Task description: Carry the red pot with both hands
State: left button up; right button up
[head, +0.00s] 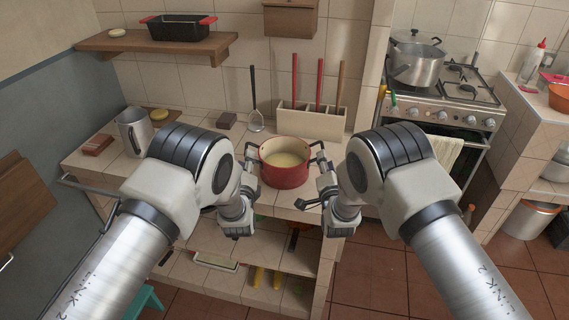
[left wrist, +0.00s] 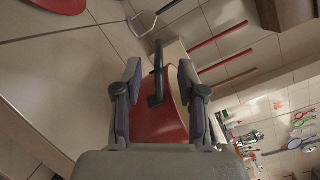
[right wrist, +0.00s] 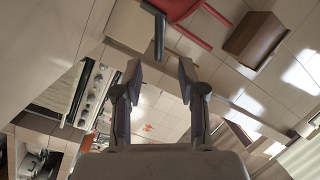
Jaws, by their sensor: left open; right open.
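The red pot (head: 286,176) stands upright on the tiled counter, with pale contents and a black handle on each side. My left gripper (left wrist: 158,75) is open at the pot's left side. In the left wrist view the black handle (left wrist: 158,62) lies between its two fingers, and the red wall of the pot (left wrist: 160,122) shows behind. My right gripper (right wrist: 158,78) is open at the pot's right side. In the right wrist view the other black handle (right wrist: 159,38) is in line with the gap, just beyond the fingertips. My wrists partly hide the fingers in the head view.
A utensil holder (head: 312,122) stands close behind the pot. A metal jug (head: 134,131) stands at the counter's left. A stove (head: 450,95) with a grey pot (head: 417,66) is at the right, beyond a wall edge. The counter's front edge is near.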

aim_at(247, 143)
pick_arm(q)
jog(key=w, duration=0.6)
jog(key=shift+w+a, duration=0.15)
jog(key=shift+w, duration=0.1)
pick_arm(e)
jog(key=w, duration=0.6)
jog(key=shift+w+a, duration=0.1)
jog(key=shift+w, duration=0.15)
pick_arm(q)
jog(key=shift+w+f, duration=0.15)
jog(key=shift+w, duration=0.15)
pick_arm(e)
jog(key=shift+w+f, duration=0.15)
jog(key=shift+w, duration=0.15)
pick_arm(q)
jog(key=shift+c, duration=0.2)
pick_arm(e)
jog(key=shift+c, duration=0.2)
pick_arm(q)
jog(key=shift+s, duration=0.1)
grip_shut()
pick_arm(e)
grip_shut()
jog(key=shift+r, duration=0.2)
